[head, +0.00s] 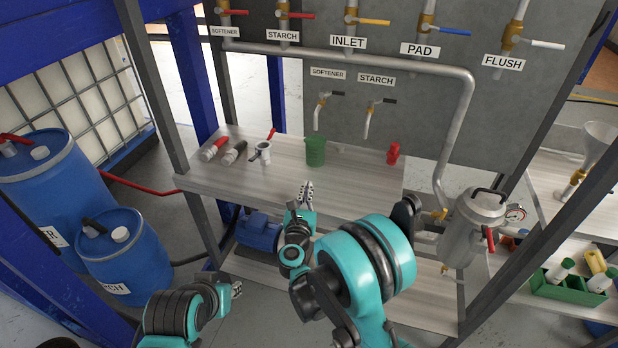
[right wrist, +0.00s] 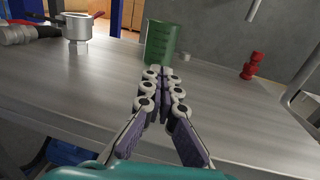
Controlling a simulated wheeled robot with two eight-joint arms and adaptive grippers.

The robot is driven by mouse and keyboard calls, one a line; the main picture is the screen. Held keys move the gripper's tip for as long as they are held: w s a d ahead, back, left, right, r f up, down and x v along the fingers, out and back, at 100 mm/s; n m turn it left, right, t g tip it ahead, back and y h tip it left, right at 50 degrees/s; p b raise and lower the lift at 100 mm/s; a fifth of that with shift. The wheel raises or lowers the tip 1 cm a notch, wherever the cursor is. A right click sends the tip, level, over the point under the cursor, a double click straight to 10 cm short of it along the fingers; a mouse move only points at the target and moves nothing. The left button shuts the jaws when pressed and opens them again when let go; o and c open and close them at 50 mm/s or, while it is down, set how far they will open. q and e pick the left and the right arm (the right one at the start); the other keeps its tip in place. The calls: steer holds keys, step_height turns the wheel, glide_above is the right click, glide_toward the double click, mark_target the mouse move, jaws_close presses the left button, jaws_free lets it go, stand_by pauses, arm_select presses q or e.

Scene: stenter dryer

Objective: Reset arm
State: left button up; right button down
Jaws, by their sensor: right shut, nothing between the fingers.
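My right gripper (head: 306,190) is in front of the bench's front edge in the head view, shut and empty. In the right wrist view its fingers (right wrist: 162,78) meet at the tips, pointing toward a green cup (right wrist: 161,42) and apart from it. My left gripper (head: 237,289) is low in the head view, left of the right arm and away from the bench. It is too small and turned to tell whether it is open or shut. The green cup also shows upright on the bench in the head view (head: 315,151).
The bench (head: 350,183) also holds a red fitting (head: 393,153), a small metal pot (head: 262,152) and hose couplings (head: 214,149). Pipes with valves hang behind. Blue drums (head: 124,262) stand left; a metal canister (head: 472,225) stands right. The front middle of the bench is clear.

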steer(key=shift+s+a, duration=0.1)
steer(key=shift+s, duration=0.55)
steer(key=s+r+n+y, duration=0.3)
steer(key=r+n+y, duration=0.1)
steer(key=r+n, duration=0.5)
steer(key=s+r+n+y, duration=0.35)
steer(key=r+n, duration=0.25)
steer(key=n, duration=0.6)
steer(key=s+d+f+n+g+h, duration=0.2)
steer(key=s+d+f+n+g, duration=0.3)
steer(key=s+d+n, duration=0.3)
steer(key=s+d+f+n+g+h, duration=0.3)
steer(key=s+d+f+n+g, duration=0.2)
steer(key=s+d, duration=0.5)
steer(key=s+f+n, duration=0.2)
steer(key=s+n, duration=0.1)
steer(key=s, duration=0.3)
steer(key=shift+s+f+n+g, duration=0.2)
steer(key=shift+f+n+g, duration=0.1)
steer(key=shift+f+g, duration=0.1)
